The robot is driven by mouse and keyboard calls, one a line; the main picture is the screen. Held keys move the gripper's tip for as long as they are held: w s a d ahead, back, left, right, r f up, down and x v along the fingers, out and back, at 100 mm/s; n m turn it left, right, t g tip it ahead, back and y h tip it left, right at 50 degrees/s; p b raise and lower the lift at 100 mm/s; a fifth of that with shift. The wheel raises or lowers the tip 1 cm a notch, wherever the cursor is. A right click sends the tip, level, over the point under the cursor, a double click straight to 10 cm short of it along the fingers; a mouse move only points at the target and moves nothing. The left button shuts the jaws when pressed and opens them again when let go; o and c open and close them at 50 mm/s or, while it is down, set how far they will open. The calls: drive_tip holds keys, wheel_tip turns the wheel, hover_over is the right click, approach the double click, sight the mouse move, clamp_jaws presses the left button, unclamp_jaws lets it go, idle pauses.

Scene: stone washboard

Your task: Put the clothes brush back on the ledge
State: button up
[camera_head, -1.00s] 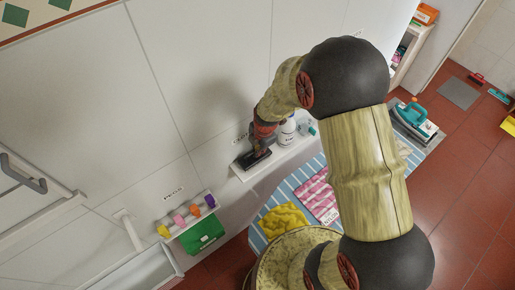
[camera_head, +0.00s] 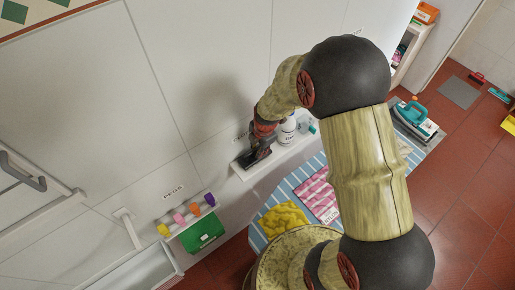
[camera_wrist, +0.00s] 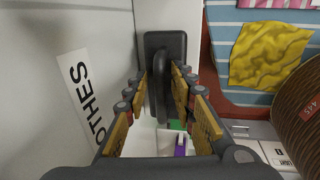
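The clothes brush, dark grey with a raised handle, lies at the left end of the white wall ledge (camera_head: 283,156). The brush shows in the wrist view (camera_wrist: 162,45), with its handle between my fingers. My gripper (camera_head: 261,153) is down over the brush, and its fingers appear in the wrist view (camera_wrist: 163,88) on both sides of the handle. Narrow gaps seem to show between fingers and handle, so it looks open around the brush. Part of the brush is hidden behind my fingers in the head view.
A white bottle (camera_head: 287,131) and a small teal item (camera_head: 312,128) stand on the ledge to the right. Lower left, a peg shelf (camera_head: 188,218) holds coloured pegs. A yellow cloth (camera_head: 283,219) lies on a striped surface below.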

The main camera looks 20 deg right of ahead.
drive_tip(key=s+r+m+t+b, duration=0.1)
drive_tip(key=s+r+m, duration=0.4)
drive_tip(key=r, duration=0.7)
drive_tip(key=s+r+m+t, duration=0.1)
drive_tip(key=s+r+m, duration=0.3)
drive_tip(key=r, duration=0.9)
drive_tip(key=s+r+m+t, duration=0.1)
drive_tip(key=s+r+m, duration=0.6)
drive_tip(key=s+m, duration=0.5)
drive_tip(key=shift+s+r+m+t+h, duration=0.25)
drive_tip(key=shift+s+m+t+h, duration=0.05)
drive_tip(key=shift+s, duration=0.25)
